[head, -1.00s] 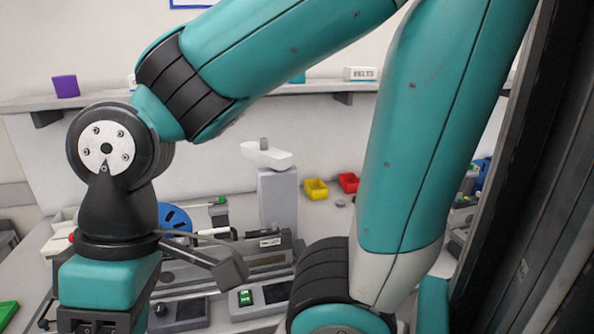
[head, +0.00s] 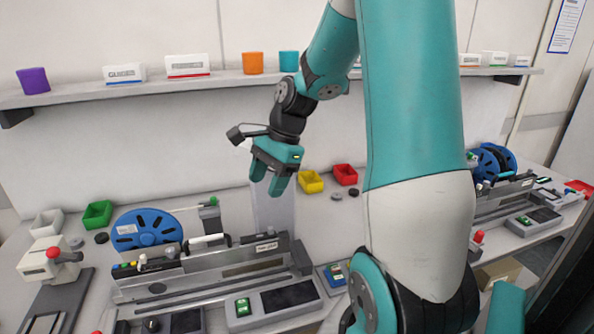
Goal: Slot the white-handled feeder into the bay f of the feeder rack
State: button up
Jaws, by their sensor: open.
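The feeder with the white handle (head: 206,241) lies in a grey bench fixture at the lower left of the head view. A label shows near its right end, and a blue reel (head: 148,228) stands behind its left part. My gripper (head: 267,185) is open and empty, with its fingers pointing down. It appears above and to the right of the white handle in the picture, clear of the feeder. I cannot make out the feeder rack or its bay f in this view.
A shelf (head: 180,93) with boxes and cups runs along the wall behind my arm. Yellow (head: 311,182) and red (head: 345,174) bins stand on the bench. A second fixture with a blue reel (head: 493,161) is at the right. My arm hides the middle of the bench.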

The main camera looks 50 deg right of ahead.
aim_at(263, 235)
jog(key=s+d+f+m, duration=0.1)
jog(key=d+f+m, duration=0.1)
jog(key=d+m, duration=0.45)
jog(key=shift+n, duration=0.45)
jog(key=p+x, duration=0.1)
jog(key=x, duration=0.4)
jog(key=d+x, duration=0.1)
jog(key=x, duration=0.5)
jog(key=p+x, duration=0.1)
jog(key=x, duration=0.4)
jog(key=shift+w+f+p, duration=0.3)
jog(key=shift+w+f, duration=0.05)
jog(key=shift+f, duration=0.25)
jog(key=shift+c, duration=0.4)
grip_shut()
jog(key=shift+w+a+t, duration=0.3)
jog(key=shift+w+a, duration=0.35)
jog(key=shift+a, duration=0.2)
jog(key=shift+o, duration=0.4)
grip_release()
